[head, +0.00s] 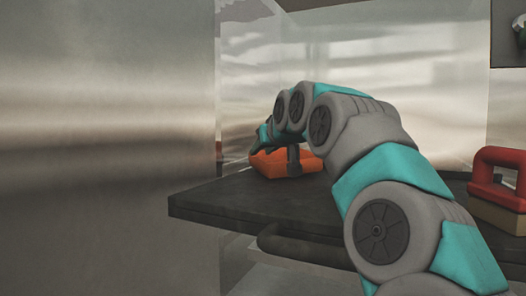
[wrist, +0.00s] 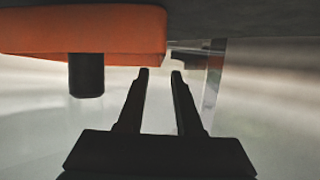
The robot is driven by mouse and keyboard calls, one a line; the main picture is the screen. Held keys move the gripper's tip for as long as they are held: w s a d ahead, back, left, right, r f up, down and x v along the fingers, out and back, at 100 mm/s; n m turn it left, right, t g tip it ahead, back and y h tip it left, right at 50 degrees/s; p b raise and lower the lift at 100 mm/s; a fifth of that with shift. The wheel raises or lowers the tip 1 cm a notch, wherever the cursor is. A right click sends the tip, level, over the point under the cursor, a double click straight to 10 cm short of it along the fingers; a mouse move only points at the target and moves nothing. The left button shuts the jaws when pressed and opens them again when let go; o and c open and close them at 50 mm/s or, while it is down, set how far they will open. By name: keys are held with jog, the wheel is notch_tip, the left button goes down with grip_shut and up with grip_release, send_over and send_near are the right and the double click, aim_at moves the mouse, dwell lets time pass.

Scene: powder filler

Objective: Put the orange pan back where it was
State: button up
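The orange pan (head: 268,165) sits on the dark counter (head: 215,203), partly hidden behind my arm. In the wrist view, the orange pan (wrist: 110,30) fills the upper left, with a short dark stub (wrist: 86,76) at its side. My gripper (wrist: 161,72) has its two dark fingers apart, with an empty gap between them. Its tips are close to the pan's right end in that view. I cannot tell whether the left finger touches the pan. In the head view the fingers are mostly hidden by my arm.
A red-handled block with a tan base (head: 497,183) stands at the counter's right. A large metal panel (head: 108,150) borders the left side, and a shiny metal wall (head: 430,95) stands behind. A dark bar (head: 300,245) runs under the counter's front edge. The counter's front left is clear.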

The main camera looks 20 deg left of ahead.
jog(key=v, duration=1.2)
dwell(1.1)
